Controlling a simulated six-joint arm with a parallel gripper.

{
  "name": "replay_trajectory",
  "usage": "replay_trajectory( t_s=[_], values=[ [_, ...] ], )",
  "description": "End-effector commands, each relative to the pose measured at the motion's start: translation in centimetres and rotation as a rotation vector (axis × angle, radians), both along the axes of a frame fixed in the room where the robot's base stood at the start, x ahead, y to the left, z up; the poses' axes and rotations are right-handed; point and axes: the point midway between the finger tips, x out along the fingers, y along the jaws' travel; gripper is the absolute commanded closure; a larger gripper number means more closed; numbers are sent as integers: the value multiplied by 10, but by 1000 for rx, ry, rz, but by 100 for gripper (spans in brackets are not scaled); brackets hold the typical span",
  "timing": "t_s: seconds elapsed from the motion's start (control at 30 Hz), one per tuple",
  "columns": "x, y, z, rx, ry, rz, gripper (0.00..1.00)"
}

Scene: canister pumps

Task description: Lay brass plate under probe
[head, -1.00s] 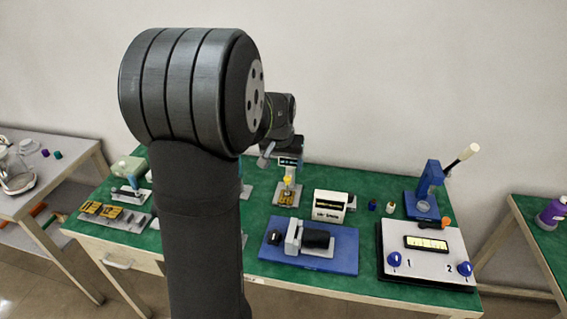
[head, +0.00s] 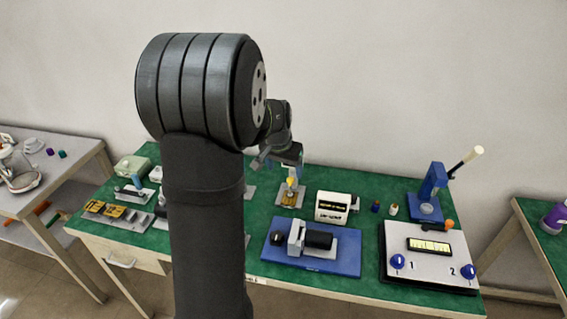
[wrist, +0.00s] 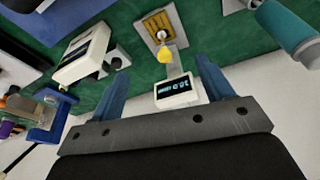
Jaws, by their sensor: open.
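The probe stand has a yellow probe tip (wrist: 167,55) and a white box with a lit display (wrist: 175,92). A brass-coloured plate (wrist: 157,27) lies on the stand's pale base, at the yellow tip; whether the tip touches it I cannot tell. In the head view the plate (head: 290,199) shows below the yellow tip (head: 292,182). My gripper (wrist: 162,84) is open, its two blue fingers apart with nothing between them. It is behind and above the stand; in the head view my arm partly covers the stand's top. More brass pieces (head: 115,211) sit in a grey tray at the left.
A white metered box (head: 333,206) stands right of the stand. A blue-based pump unit (head: 345,262) is in front. A blue lever press (head: 428,192) and a panel with blue knobs (head: 413,268) stand at the right. A teal cylinder (wrist: 287,25) shows in the wrist view.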

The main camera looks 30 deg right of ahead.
Motion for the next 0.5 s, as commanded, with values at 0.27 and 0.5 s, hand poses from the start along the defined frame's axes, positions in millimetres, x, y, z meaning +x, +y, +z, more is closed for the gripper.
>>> replay_trajectory(
  t_s=[0.27,0.5],
  values=[
    [8,-12,-56,3,3,0,27],
    [15,-22,-101,4,3,0,27]
  ],
)
